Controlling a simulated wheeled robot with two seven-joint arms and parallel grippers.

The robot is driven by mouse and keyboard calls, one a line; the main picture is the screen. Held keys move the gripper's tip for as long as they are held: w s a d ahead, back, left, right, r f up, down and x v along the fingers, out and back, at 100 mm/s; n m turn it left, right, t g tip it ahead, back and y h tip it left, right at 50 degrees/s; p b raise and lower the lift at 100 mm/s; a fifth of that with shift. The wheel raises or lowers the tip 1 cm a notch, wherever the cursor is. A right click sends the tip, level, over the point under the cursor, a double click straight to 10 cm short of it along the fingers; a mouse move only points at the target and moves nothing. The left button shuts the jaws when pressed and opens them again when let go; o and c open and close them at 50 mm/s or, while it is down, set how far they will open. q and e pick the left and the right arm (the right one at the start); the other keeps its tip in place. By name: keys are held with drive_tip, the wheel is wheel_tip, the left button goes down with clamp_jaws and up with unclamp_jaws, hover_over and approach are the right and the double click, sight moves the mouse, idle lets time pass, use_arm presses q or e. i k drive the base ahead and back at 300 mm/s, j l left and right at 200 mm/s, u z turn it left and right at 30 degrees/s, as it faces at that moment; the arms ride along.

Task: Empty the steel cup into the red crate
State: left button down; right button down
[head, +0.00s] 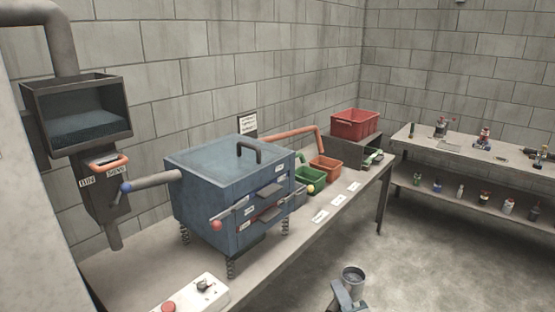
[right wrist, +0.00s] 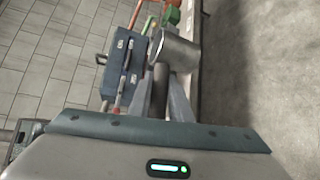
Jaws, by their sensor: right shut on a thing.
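The steel cup (head: 353,274) is a small grey metal cup at the lower middle of the head view, upright with its mouth up. Dark grey shows inside its mouth; I cannot tell what it is. My right gripper (head: 347,291) is shut on the cup and holds it over the floor, off the table's front edge. In the right wrist view the cup (right wrist: 176,50) sits at the fingertips (right wrist: 163,73). The red crate (head: 354,124) stands on a dark grey stand at the table's far end, well away from the cup. My left gripper is out of view.
A blue sieve machine (head: 215,195) on springs fills the middle of the table (head: 290,250). Green (head: 312,178) and orange (head: 326,167) bins stand beyond it, beneath an orange pipe. A hopper (head: 85,115) is at left. A shelf bench (head: 470,155) stands at right, with open floor before it.

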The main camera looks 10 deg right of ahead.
sight(352, 124)
drive_tip(key=i+l+z, duration=0.2)
drive_tip(key=z, duration=0.15)
drive_tip(key=i+l+z, duration=0.1)
drive_tip(key=i+z, duration=0.3)
drive_tip(key=i+l+z, duration=0.1)
drive_tip(key=i+z, duration=0.2)
drive_tip(key=i, duration=0.35)
drive_tip(key=i+u, duration=0.1)
drive_tip(key=i, duration=0.55)
drive_tip(key=i+l+u, duration=0.15)
drive_tip(key=i+u, duration=0.25)
drive_tip(key=i+l+u, duration=1.25)
